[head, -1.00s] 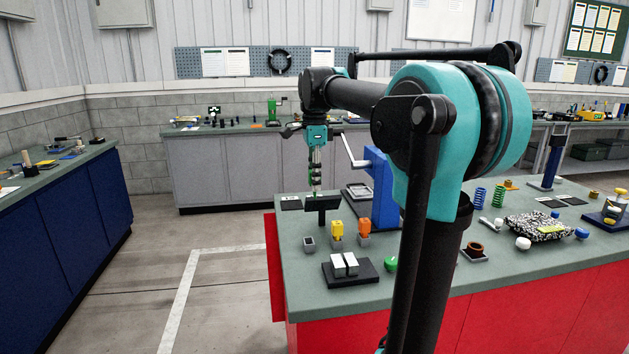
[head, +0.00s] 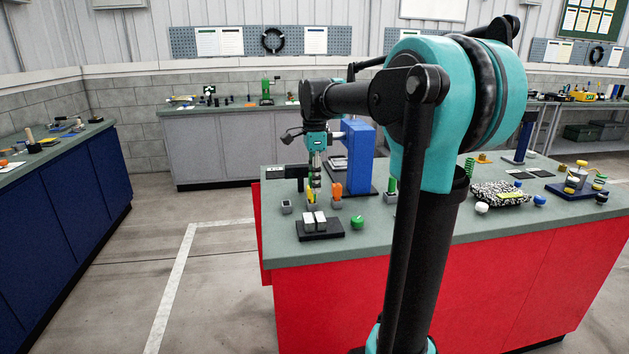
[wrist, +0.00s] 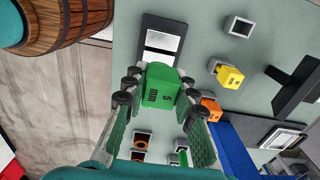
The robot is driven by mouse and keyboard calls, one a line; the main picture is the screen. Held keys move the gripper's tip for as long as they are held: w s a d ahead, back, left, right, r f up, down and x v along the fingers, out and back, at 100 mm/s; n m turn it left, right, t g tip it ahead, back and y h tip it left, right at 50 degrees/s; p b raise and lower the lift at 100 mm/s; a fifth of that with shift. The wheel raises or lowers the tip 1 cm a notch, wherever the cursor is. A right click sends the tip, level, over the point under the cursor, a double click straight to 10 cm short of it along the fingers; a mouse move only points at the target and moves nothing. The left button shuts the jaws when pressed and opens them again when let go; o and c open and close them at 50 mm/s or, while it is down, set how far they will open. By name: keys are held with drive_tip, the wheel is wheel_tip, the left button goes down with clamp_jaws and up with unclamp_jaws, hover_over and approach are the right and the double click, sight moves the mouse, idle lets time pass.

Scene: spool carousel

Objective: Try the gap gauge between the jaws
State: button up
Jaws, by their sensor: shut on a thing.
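My gripper (head: 314,188) is shut on a green block-shaped gauge marked 5 (wrist: 160,88), with a finger on each side of it in the wrist view. Two white jaws (head: 314,221) stand side by side with a narrow gap on a dark base (head: 331,233), near the bench's front left corner. The jaws also show in the wrist view (wrist: 163,41), just beyond the held gauge, which hides part of the near one. In the head view the gripper is above and behind the jaws. I cannot see the gauge touching them.
An empty grey socket (head: 286,207), a yellow gauge (wrist: 231,77) and an orange gauge (head: 337,190) stand in a row nearby. A black T-shaped stand (wrist: 300,85) and a blue machine (head: 358,155) are behind.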

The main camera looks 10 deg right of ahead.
sight(315, 197)
drive_tip(key=shift+f, duration=2.7)
drive_tip(key=shift+f, duration=1.8)
idle(0.7)
idle(0.8)
drive_tip(key=shift+r, duration=3.8)
